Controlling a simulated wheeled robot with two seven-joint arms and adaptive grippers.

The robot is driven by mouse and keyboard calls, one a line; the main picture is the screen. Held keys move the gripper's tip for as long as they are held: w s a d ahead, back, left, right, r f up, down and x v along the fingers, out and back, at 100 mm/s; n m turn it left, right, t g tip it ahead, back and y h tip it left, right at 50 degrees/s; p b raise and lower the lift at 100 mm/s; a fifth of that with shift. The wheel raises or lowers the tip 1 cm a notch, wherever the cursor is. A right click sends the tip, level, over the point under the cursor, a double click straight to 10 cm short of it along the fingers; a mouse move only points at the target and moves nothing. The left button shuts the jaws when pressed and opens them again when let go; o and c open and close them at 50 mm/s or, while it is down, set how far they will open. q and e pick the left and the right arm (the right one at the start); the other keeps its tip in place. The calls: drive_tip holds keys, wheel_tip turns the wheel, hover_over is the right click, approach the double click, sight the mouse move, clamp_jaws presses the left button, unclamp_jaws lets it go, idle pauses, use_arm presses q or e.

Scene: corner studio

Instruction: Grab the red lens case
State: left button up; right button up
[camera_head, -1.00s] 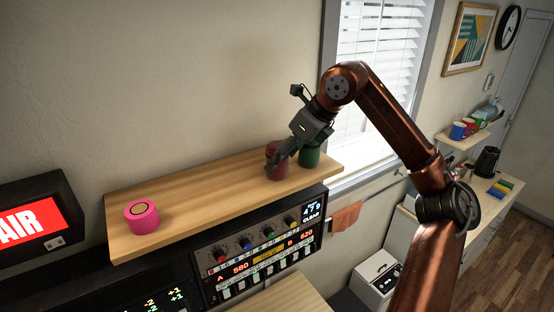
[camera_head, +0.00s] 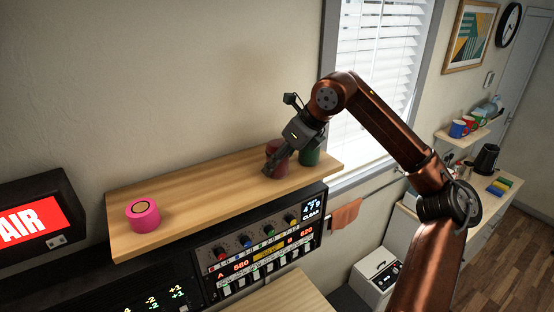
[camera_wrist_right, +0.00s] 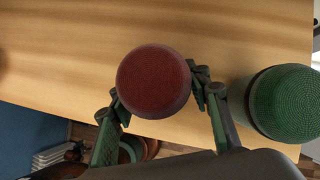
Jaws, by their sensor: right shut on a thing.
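The red lens case (camera_head: 281,170) is a dark red cylinder standing on the wooden shelf, near its right end. It also shows in the right wrist view (camera_wrist_right: 153,80), seen from above with a textured round top. My right gripper (camera_head: 274,165) reaches down to it from above, with one finger on each side of the case in the right wrist view (camera_wrist_right: 160,100). The right gripper is shut on the red case, which stands at shelf level. My left gripper is not in view.
A green case (camera_head: 310,155) stands close to the right of the red one and also shows in the wrist view (camera_wrist_right: 285,103). A pink roll (camera_head: 143,216) sits at the left end of the shelf (camera_head: 205,192). A mixer panel (camera_head: 262,250) is below. The shelf's middle is clear.

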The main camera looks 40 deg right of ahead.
drive_tip(key=c, duration=0.5)
drive_tip(key=shift+r, duration=0.2)
